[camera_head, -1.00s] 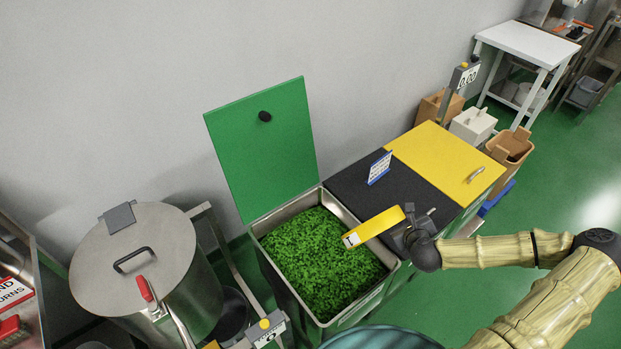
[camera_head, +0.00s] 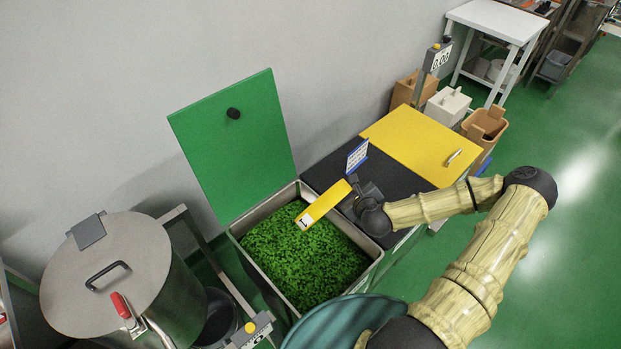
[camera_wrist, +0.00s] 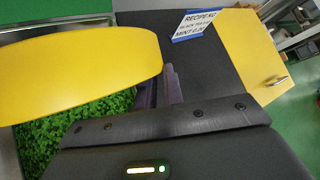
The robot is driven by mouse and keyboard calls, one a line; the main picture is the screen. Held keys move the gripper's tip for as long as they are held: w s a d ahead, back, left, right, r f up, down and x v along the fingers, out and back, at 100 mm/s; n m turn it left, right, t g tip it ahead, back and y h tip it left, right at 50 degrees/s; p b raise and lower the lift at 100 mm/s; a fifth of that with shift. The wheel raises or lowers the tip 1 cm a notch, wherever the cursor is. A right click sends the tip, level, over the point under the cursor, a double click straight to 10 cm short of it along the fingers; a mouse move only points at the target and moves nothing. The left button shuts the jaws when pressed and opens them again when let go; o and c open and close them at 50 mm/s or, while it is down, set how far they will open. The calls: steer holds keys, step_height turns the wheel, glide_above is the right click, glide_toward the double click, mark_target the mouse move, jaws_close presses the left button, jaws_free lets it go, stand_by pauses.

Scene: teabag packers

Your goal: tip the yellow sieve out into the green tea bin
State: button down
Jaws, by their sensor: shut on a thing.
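My gripper (camera_head: 356,193) is shut on the yellow sieve (camera_head: 326,203) near its right end. The sieve looks like a long yellow piece with a pale label at its far left end. Its left part hangs above the back part of the green tea bin (camera_head: 264,212), apart from the leaves. The bin is open and full of green leaves (camera_head: 305,260). In the wrist view the sieve (camera_wrist: 80,70) spans the left side, with leaves below it, and my fingertips (camera_wrist: 172,85) are at its right end. The sieve's inside and contents are hidden.
The bin's green lid (camera_head: 235,145) stands raised at the wall. A black bin top (camera_head: 325,173) with a recipe sign (camera_head: 357,156) and a closed yellow lid (camera_head: 420,147) lie to the right. A steel drum (camera_head: 105,275) stands at the left.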

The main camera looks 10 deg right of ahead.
steer(key=w+a+f+n+y, duration=0.1)
steer(key=a+n+y, duration=0.1)
steer(key=w+a+f+n+g+y, duration=0.1)
steer(key=w+a+n+y, duration=0.1)
steer(key=w+a+f+n+g+y, duration=0.1)
steer(key=w+a+f+n+y, duration=0.1)
steer(key=a, duration=0.1)
steer(key=shift+w+n+y, duration=0.25)
steer(key=shift+n+y, duration=0.15)
steer(key=n+g, duration=0.1)
steer(key=a+n+y, duration=0.1)
steer(key=w+a+n+g+y, duration=0.1)
steer(key=shift+w+a+r+g, duration=0.1)
steer(key=shift+a+r+g, duration=0.15)
steer(key=shift+r+g, duration=0.05)
steer(key=shift+a+r+n+g+y, duration=0.45)
steer(key=shift+r+n+g, duration=0.25)
steer(key=shift+n+g, duration=0.25)
steer(key=shift+a+r+n+g+y, duration=0.4)
steer(key=shift+r+n+g, duration=0.35)
steer(key=shift+n+g, duration=0.15)
steer(key=shift+a+r+n+g+y, duration=0.4)
steer(key=shift+r+n+g, duration=0.3)
steer(key=shift+n+g, duration=0.25)
